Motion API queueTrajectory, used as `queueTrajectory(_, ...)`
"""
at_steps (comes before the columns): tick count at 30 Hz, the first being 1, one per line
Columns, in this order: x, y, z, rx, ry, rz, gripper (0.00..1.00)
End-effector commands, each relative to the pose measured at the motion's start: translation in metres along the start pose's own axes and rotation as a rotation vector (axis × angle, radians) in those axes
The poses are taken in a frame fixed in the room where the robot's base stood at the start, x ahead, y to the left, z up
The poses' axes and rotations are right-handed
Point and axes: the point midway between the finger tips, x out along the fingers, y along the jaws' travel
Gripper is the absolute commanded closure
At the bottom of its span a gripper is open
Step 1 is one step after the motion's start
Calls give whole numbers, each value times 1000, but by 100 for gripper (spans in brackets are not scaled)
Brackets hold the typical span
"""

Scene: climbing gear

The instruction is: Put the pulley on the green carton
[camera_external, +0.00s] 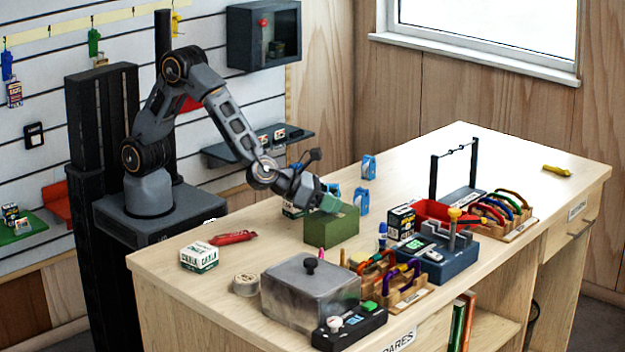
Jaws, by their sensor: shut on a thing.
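The green carton (331,229) is a box standing on the wooden bench, left of the middle. My gripper (329,204) reaches down from the left, with its tips right at or just above the carton's top. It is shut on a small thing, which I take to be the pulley.
Blue items (362,201) (369,167) stand behind and right of the carton. A red item (233,238) and a white-green box (199,258) lie left. A lidded grey bin (310,291) and racks of carabiners (389,275) stand in front. The bench's back right is mostly clear.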

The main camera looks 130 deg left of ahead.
Motion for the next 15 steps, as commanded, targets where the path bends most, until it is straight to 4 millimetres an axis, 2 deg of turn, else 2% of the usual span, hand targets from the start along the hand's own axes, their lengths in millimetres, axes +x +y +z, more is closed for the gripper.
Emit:
queueTrajectory(6, 2, 0, -4, -1, -1, 0, 78)
queueTrajectory(7, 1, 0, -3, 0, 0, 0, 51)
queueTrajectory(15, 1, 0, -2, 0, 0, 0, 28)
